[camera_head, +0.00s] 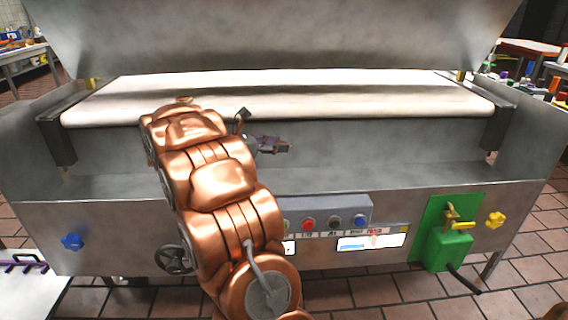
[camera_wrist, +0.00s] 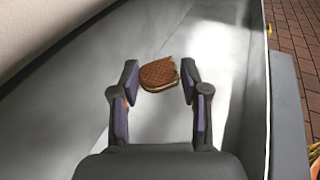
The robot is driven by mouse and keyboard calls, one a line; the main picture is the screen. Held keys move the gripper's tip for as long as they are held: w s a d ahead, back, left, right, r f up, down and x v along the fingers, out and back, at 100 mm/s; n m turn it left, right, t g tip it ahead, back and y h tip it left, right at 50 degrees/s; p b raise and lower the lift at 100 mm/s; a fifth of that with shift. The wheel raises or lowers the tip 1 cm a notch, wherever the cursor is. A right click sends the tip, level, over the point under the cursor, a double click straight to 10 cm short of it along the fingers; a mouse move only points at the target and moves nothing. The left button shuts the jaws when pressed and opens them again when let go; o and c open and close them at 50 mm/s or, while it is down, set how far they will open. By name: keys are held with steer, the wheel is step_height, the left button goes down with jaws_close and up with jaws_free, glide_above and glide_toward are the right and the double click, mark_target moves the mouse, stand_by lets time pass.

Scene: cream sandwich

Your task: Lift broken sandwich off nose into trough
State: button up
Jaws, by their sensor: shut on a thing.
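The broken sandwich (camera_wrist: 158,74) is a brown waffle-patterned piece with a pale filling edge and a ragged right side. It shows in the wrist view between the fingertips of my gripper (camera_wrist: 157,80), which is shut on it. In the head view my gripper (camera_head: 284,146) is in front of the belt nose (camera_head: 330,109), over the metal trough (camera_head: 400,178); I cannot make out the sandwich there. The nose of the cream belt also shows at upper left in the wrist view (camera_wrist: 35,32). The sandwich appears over bare trough metal (camera_wrist: 222,75), apart from the belt; its height is unclear.
A steel hood (camera_head: 280,35) overhangs the belt. The visible trough floor right of my gripper is clear.

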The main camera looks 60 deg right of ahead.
steer(key=shift+s+d+f+m+g+y+b, duration=0.15)
steer(key=shift+s+d+f+b, duration=0.15)
steer(key=shift+s, duration=0.2)
steer(key=shift+s+d+f+m+g+y+b, duration=0.15)
steer(key=shift+s+d+f, duration=0.15)
steer(key=shift+s, duration=0.15)
step_height(320, 180, down, 6)
steer(key=b, duration=0.6)
steer(key=shift+r, duration=0.1)
steer(key=o, duration=0.8)
steer(key=v, duration=1.2)
